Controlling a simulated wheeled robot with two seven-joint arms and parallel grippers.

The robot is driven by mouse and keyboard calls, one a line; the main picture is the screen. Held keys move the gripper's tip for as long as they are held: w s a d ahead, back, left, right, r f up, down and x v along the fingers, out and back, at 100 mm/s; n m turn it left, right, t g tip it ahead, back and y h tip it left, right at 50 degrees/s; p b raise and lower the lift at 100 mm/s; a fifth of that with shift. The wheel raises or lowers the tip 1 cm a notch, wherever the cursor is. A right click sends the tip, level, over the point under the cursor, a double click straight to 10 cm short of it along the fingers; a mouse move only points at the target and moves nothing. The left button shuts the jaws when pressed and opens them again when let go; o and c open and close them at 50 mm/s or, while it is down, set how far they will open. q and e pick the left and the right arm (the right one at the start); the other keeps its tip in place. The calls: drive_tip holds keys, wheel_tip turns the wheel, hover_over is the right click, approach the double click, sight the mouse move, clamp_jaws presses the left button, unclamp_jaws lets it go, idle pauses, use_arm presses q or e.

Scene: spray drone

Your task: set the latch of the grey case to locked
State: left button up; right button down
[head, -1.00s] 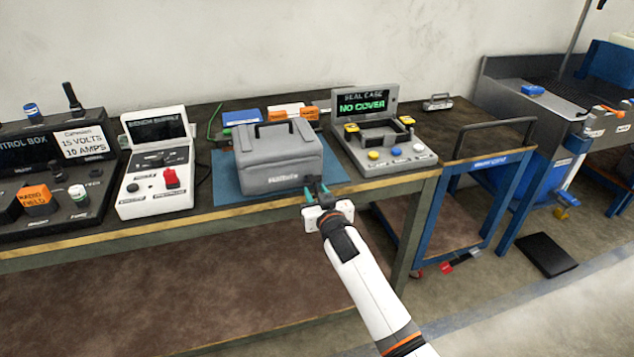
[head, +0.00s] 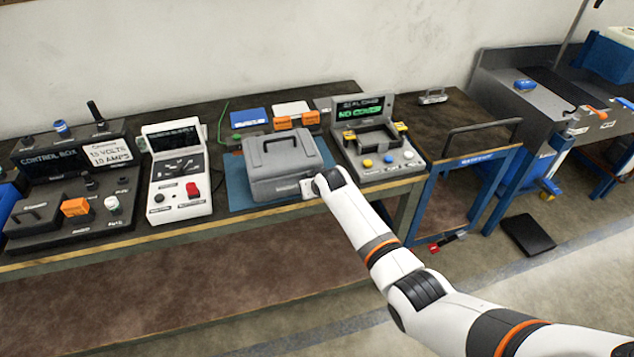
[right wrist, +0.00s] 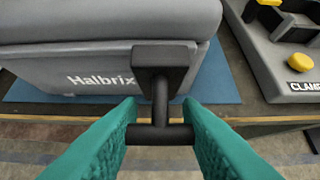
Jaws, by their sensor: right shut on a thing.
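The grey case (head: 285,172) stands with its lid down on a blue mat on the workbench. Its front, marked "Halbrix", also shows in the right wrist view (right wrist: 85,82). The black latch (right wrist: 160,72) is a block at the lid's front edge with a stem ending in a horizontal crossbar. My right gripper (right wrist: 160,112) is at the front right of the case, its teal fingers shut on the latch at the stem and crossbar. In the head view my own arm hides the latch and fingertips. I cannot tell the latch's setting. My left gripper is not in view.
A white bench supply (head: 178,185) and a control box (head: 75,180) stand left. Orange blocks (head: 297,120) lie behind. A blue cart (head: 470,160) is beyond the bench's right end.

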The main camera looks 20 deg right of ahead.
drive_tip(key=shift+w+r+g, duration=0.5)
drive_tip(key=shift+g, duration=0.5)
drive_tip(key=c, duration=1)
unclamp_jaws()
drive_tip(key=shift+r, duration=0.1)
drive_tip(key=shift+s+r, duration=0.3)
drive_tip(key=shift+r, duration=0.25)
drive_tip(key=v, duration=1)
drive_tip(key=shift+r, duration=0.25)
drive_tip(key=shift+s, duration=0.1)
